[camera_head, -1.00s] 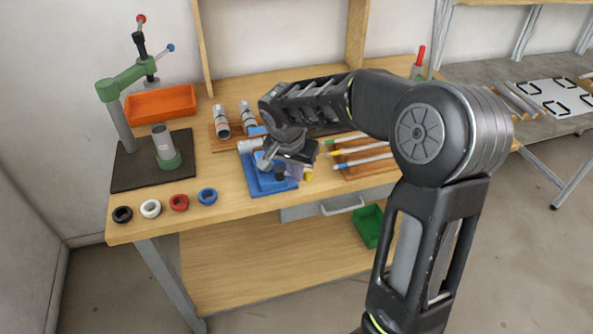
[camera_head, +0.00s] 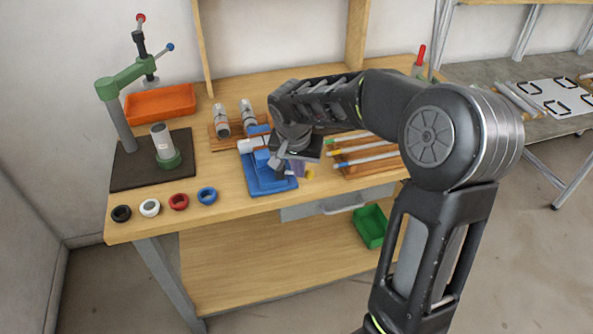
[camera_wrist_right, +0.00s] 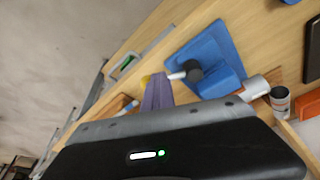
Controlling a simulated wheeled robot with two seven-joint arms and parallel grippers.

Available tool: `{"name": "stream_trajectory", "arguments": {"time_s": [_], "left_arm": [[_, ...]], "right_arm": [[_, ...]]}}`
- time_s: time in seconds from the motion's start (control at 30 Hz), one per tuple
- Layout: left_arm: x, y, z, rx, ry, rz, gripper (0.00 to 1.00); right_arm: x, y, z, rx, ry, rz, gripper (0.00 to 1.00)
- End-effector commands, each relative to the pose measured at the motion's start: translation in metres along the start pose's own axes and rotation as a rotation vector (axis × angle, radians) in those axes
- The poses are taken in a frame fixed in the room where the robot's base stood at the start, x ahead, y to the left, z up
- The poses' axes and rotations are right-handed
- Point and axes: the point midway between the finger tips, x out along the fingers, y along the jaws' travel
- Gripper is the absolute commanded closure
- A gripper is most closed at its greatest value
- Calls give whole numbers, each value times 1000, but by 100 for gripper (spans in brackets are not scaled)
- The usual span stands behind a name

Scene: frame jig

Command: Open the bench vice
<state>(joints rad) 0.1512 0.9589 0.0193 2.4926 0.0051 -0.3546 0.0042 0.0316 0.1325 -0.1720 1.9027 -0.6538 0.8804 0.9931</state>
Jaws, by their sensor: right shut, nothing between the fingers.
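The blue bench vice (camera_head: 262,183) sits near the front edge of the bench, with a light cylindrical part at its back left. In the right wrist view the vice (camera_wrist_right: 208,55) shows a dark round hub with a pale bar at its side. A small yellow piece (camera_head: 309,174) shows beside the vice; it also shows in the wrist view (camera_wrist_right: 147,78). My right gripper (camera_head: 286,170) is shut and empty, over the right side of the vice and covering part of it. Whether it touches the vice I cannot tell. My left gripper is out of view.
Several coloured rings (camera_head: 179,202) lie along the bench's front left. A green press (camera_head: 122,84) on a dark mat and an orange tray (camera_head: 160,102) stand at the left. A wooden rack with coloured sticks (camera_head: 365,158) is close on the vice's right.

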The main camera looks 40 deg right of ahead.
Motion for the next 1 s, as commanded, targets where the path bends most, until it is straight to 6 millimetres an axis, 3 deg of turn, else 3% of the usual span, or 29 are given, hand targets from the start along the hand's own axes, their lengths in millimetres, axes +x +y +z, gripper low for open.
{"name": "stream_trajectory", "arguments": {"time_s": [0.63,1.0], "left_arm": [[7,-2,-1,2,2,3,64],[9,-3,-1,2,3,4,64]], "right_arm": [[8,7,-24,-374,1,-115,100],[10,7,-31,-369,1,-111,100]]}}
